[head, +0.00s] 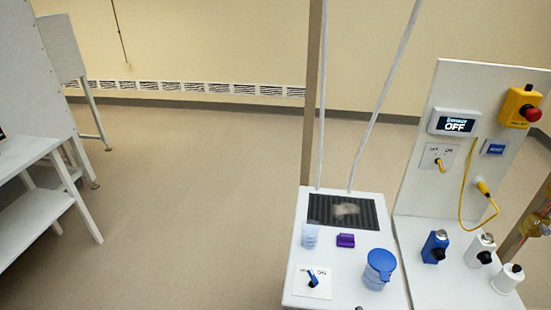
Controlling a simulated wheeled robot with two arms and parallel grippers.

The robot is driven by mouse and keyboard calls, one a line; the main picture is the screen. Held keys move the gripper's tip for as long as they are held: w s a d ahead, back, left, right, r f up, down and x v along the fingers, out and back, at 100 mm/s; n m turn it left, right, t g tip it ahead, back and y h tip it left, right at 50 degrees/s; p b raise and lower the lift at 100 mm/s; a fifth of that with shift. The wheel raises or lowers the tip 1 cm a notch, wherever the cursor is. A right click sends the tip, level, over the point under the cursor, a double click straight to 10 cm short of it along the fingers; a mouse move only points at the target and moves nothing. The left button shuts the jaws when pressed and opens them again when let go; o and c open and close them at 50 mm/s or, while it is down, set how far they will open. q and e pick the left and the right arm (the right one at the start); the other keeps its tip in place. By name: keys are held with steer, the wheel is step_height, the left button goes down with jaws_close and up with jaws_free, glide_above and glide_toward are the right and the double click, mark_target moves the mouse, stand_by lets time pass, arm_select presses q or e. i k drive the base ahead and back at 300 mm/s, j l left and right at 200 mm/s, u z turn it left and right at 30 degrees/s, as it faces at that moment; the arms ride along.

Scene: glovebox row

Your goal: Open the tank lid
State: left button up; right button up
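No part that I can clearly tell as a tank lid shows in the head view. A jug-like container (376,281) with a blue lid (381,259) stands upright on a white bench (296,262) at the lower middle; its lid looks shut. I cannot tell whether this is the tank. Neither of my grippers is in view.
The bench also holds a clear cup (310,236), a purple block (346,240), a dark grille (362,212) and a switch (313,281). A white table (30,150) is left; floor between is clear.

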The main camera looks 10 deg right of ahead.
mark_target(383, 261)
steer(key=z, duration=0.9)
